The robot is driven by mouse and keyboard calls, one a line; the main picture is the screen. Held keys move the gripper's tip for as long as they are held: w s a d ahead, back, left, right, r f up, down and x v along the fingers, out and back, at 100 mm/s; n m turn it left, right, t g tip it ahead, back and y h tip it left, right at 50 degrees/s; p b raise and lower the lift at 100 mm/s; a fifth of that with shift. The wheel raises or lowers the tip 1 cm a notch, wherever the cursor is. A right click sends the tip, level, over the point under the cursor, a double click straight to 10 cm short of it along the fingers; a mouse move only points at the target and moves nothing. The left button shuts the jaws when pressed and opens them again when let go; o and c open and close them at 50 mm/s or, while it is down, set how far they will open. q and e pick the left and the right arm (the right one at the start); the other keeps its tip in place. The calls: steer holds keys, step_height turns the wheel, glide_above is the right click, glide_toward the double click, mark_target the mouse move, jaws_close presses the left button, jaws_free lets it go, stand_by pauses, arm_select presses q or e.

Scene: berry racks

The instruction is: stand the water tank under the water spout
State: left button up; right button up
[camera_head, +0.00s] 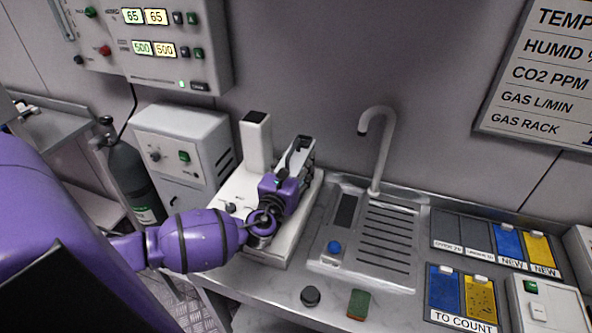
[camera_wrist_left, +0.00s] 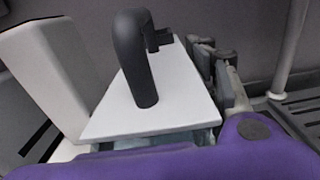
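The water tank has a white lid (camera_wrist_left: 160,105) with a dark arched handle (camera_wrist_left: 138,60), seen close in the left wrist view. In the head view the tank (camera_head: 303,150) stands on a white machine base (camera_head: 231,192), partly hidden by my left gripper (camera_head: 292,172). In the left wrist view dark fingers (camera_wrist_left: 217,72) show at the lid's right side, close to it; I cannot tell whether they grip it. The water spout (camera_head: 386,135) is a grey gooseneck pipe right of the tank, above a drain tray (camera_head: 338,262) with a slotted grate. My right gripper is not in view.
A white upright block (camera_head: 256,142) stands left of the tank. A black knob (camera_head: 311,295) and a green sponge-like block (camera_head: 359,304) lie in front. Labelled card trays (camera_head: 461,319) are at right. The grate is clear.

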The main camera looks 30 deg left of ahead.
arm_select(q)
steer(key=shift+r, duration=0.1)
steer(key=c, duration=1)
